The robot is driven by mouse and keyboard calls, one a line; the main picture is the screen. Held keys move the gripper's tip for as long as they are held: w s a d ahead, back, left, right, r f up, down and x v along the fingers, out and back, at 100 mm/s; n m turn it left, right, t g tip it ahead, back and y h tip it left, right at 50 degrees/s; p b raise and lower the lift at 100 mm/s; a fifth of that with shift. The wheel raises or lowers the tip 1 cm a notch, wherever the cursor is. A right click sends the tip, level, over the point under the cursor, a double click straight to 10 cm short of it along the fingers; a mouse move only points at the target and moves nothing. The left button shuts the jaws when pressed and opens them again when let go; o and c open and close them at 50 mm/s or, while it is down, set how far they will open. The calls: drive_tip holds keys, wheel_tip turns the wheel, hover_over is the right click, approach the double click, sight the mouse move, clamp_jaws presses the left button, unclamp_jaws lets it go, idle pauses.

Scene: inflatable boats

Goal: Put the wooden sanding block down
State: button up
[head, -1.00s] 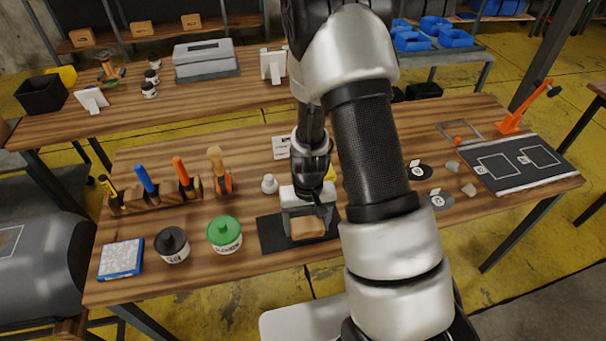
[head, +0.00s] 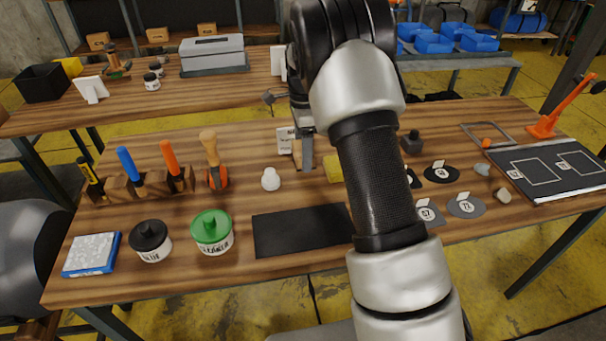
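My gripper (head: 305,152) is raised above the back half of the near workbench, seen edge-on, partly covered by my arm. The wooden sanding block is not clearly visible. The black mat (head: 290,232), where it was between my fingers a second ago, is bare in its visible part, so the block appears to have left with my gripper. The fingers' gap is hidden.
A tool rack (head: 140,185) is further left. A yellow piece (head: 334,169) and round dark discs (head: 441,174) lie behind and right.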

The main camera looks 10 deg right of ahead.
sight(303, 177)
wheel_tip(303, 177, down, 7)
drive_tip(key=shift+r+b, duration=0.15)
drive_tip(key=shift+b, duration=0.3)
drive_tip(key=shift+f, duration=0.2)
drive_tip(key=o, duration=1)
drive_tip(key=shift+r, duration=0.1)
